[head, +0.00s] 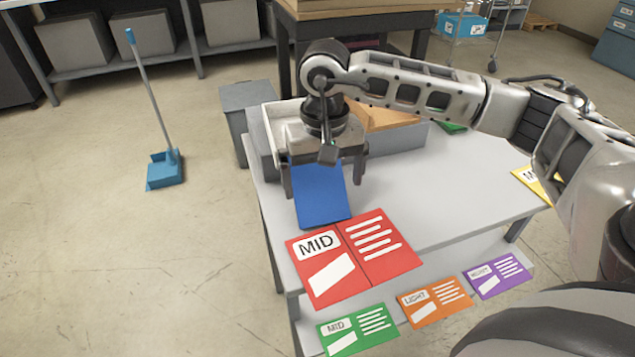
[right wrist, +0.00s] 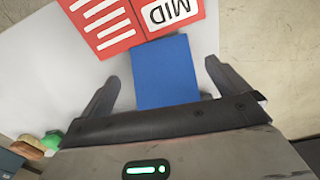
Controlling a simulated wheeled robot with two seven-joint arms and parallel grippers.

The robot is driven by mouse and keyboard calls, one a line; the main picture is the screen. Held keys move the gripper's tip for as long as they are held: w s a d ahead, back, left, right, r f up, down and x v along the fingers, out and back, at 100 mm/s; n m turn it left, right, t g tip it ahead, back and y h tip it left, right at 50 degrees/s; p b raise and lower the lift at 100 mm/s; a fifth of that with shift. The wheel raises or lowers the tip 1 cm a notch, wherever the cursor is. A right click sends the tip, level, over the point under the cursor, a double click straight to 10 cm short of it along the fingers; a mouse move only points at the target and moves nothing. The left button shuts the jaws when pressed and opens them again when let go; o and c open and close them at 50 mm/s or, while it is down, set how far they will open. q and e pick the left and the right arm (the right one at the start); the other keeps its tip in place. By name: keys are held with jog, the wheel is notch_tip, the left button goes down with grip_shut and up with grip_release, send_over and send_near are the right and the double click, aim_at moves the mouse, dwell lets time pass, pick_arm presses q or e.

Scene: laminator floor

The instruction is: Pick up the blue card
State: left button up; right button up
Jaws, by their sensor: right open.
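The blue card (head: 321,192) lies on the light grey table, just behind the red card. In the right wrist view the blue card (right wrist: 166,72) shows between the two fingers, its near part hidden by the gripper body. My right gripper (head: 322,190) is open over the blue card, one finger to each side of it. In the right wrist view the gripper's fingertips (right wrist: 159,67) stand apart from the card's edges. I cannot tell how high they are above the table. My left gripper is not in view.
A red card (head: 353,257) marked MID lies against the blue card's front edge. Green (head: 357,330), orange (head: 434,299) and purple (head: 498,276) cards lie lower in front. A grey bin (head: 398,139) with wooden pieces stands behind. The table's (head: 455,185) right part is mostly clear.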

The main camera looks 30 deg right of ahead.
aim_at(323, 208)
notch_tip(323, 208, down, 8)
jog(key=shift+w+d+r+p, duration=0.1)
jog(key=shift+w+r+p, duration=0.1)
jog(key=shift+p, duration=0.4)
jog(key=shift+c, duration=0.3)
jog(key=c, duration=0.9)
